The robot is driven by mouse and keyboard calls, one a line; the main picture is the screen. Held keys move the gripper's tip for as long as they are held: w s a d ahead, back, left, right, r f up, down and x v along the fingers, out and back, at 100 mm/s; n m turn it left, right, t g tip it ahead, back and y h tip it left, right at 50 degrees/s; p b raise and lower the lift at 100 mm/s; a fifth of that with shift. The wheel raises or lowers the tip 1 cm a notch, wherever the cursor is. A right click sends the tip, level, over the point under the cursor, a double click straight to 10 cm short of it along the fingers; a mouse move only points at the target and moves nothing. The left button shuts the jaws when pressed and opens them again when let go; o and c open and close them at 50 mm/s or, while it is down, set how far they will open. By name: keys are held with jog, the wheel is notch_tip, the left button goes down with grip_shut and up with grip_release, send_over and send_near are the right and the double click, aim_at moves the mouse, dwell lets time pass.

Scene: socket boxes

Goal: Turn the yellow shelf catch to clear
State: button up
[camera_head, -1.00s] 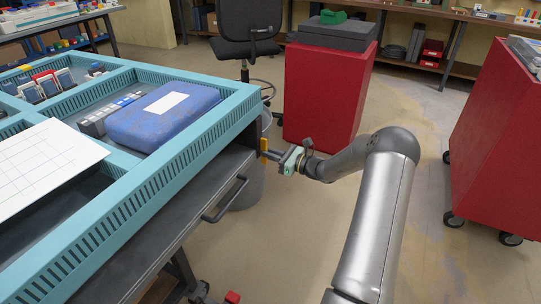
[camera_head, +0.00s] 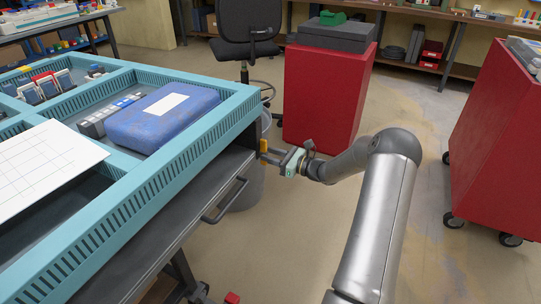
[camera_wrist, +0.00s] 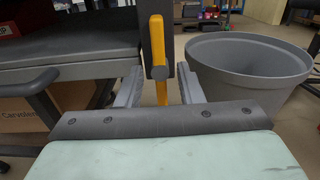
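The yellow shelf catch (camera_wrist: 157,45) stands upright on a dark post at the end of the dark shelf. My gripper (camera_wrist: 159,75) is open, one finger on each side of the catch's lower part, with gaps visible on both sides. In the head view my gripper (camera_head: 276,158) reaches the catch from the right. Whether anything touches in depth I cannot tell.
A grey bin (camera_wrist: 250,60) stands close on the right in the wrist view. The dark shelf (camera_head: 150,235) with a handle (camera_head: 225,201) lies under the teal-edged workbench (camera_head: 160,185). A red cabinet (camera_head: 325,95) stands behind.

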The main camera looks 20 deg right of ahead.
jog(key=p+v, duration=0.2)
jog(key=v, duration=1.5)
jog(key=shift+a, duration=0.1)
jog(key=s+a+r+n+g+p, duration=0.3)
jog(key=a+r+n+g+p, duration=0.35)
jog(key=a, duration=0.55)
jog(key=s+a+r+n+g+p, duration=0.35)
jog(key=a+r+n+g, duration=0.3)
jog(key=a+r, duration=0.4)
jog(key=s+a+r+n+h+p, duration=0.4)
jog(key=s+r+n, duration=0.3)
jog(key=s, duration=0.3)
jog(key=s+a+r+n+h+p, duration=0.4)
jog(key=s+r+n+h+p, duration=0.2)
jog(key=s, duration=0.4)
jog(key=r+n, duration=0.1)
jog(key=n, duration=0.1)
jog(key=shift+a+n+g+h, duration=0.15)
jog(key=shift+n+g+h, duration=0.15)
jog(key=shift+g+h, duration=0.1)
